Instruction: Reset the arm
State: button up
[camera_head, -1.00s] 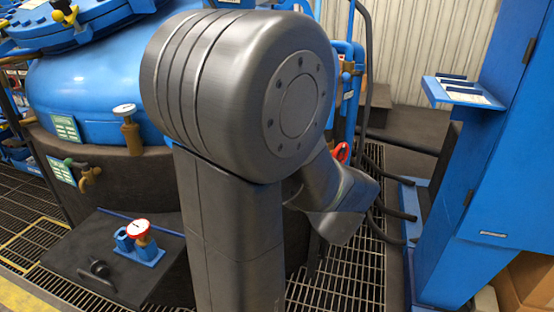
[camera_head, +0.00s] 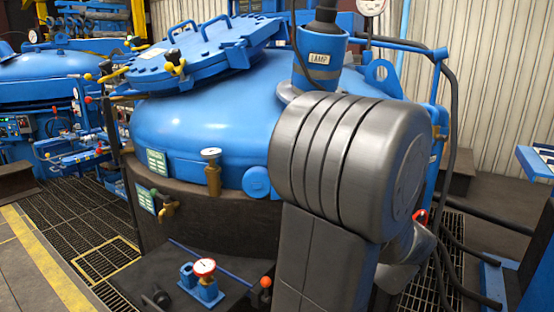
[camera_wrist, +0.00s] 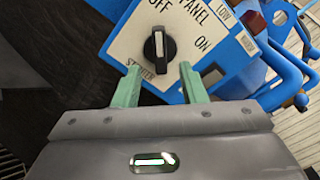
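My gripper (camera_wrist: 159,68) shows in the wrist view with its two green fingers apart and nothing between them. Its fingertips are just below a black rotary knob (camera_wrist: 157,50), one to each side; I cannot tell the exact distance. The knob sits on a white panel plate (camera_wrist: 196,28) with a blue edge, marked OFF and ON. My grey arm (camera_head: 345,165) fills the right middle of the head view. My gripper is hidden there.
A large blue furnace vessel (camera_head: 200,120) with a raised lid (camera_head: 205,55) stands behind my arm. A blue valve block with a red gauge (camera_head: 204,268) sits on a dark ledge. Hoses run at the right. Grated floor (camera_head: 85,225) lies to the left.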

jog(key=x, duration=0.6)
jog(key=shift+w, duration=0.25)
jog(key=shift+s, duration=0.1)
jog(key=v, duration=1.3)
jog(key=w+a+m+p, duration=0.2)
jog(key=w+m+p, duration=0.6)
jog(key=w+p, duration=0.5)
jog(key=shift+a+r, duration=0.15)
jog(key=shift+a, duration=0.2)
dwell(0.5)
jog(key=shift+s, duration=0.1)
